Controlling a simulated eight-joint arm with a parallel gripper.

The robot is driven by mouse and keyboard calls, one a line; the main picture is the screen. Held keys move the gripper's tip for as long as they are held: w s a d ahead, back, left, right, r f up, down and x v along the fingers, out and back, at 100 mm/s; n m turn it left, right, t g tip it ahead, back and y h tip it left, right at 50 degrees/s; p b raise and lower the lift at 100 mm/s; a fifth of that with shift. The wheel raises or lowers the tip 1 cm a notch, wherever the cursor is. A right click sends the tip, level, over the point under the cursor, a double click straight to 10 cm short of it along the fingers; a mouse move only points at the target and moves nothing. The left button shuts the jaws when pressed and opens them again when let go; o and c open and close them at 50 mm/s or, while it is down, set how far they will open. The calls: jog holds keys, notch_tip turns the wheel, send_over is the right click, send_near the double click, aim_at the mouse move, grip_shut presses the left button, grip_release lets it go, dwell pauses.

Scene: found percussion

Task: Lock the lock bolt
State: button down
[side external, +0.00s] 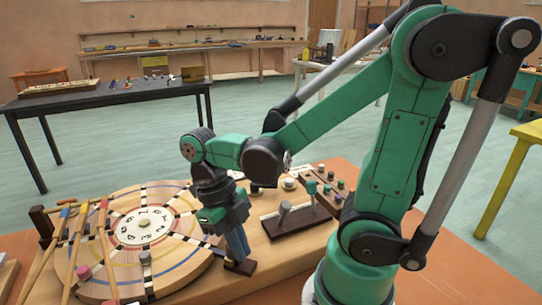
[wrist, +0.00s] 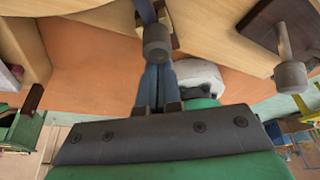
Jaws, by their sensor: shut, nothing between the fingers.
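My gripper (side external: 239,256) points down at the front edge of the wooden board, by a small dark brown block (side external: 241,268). In the wrist view my gripper's blue-grey fingers (wrist: 158,72) are together with nothing held. A grey cylindrical knob on a dark stem (wrist: 157,42) stands just beyond the fingertips there and appears to belong to that small block. It may be the lock bolt, but I cannot be sure. Whether the fingers touch the knob cannot be told. In the side view the gripper hides most of this part.
A large round wooden disc (side external: 185,265) with sticks across it lies left of the gripper. A grey-knobbed lever (side external: 285,208) on a dark base (side external: 300,224) stands to the right; its knob (wrist: 290,76) also shows in the wrist view. Small coloured knobs (side external: 325,187) sit behind it.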

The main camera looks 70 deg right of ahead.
jog(key=shift+w, duration=0.15)
jog(key=shift+s+a, duration=0.1)
jog(key=shift+s, duration=0.4)
notch_tip(320, 180, up, 10)
jog(key=shift+f, duration=0.25)
dwell(0.4)
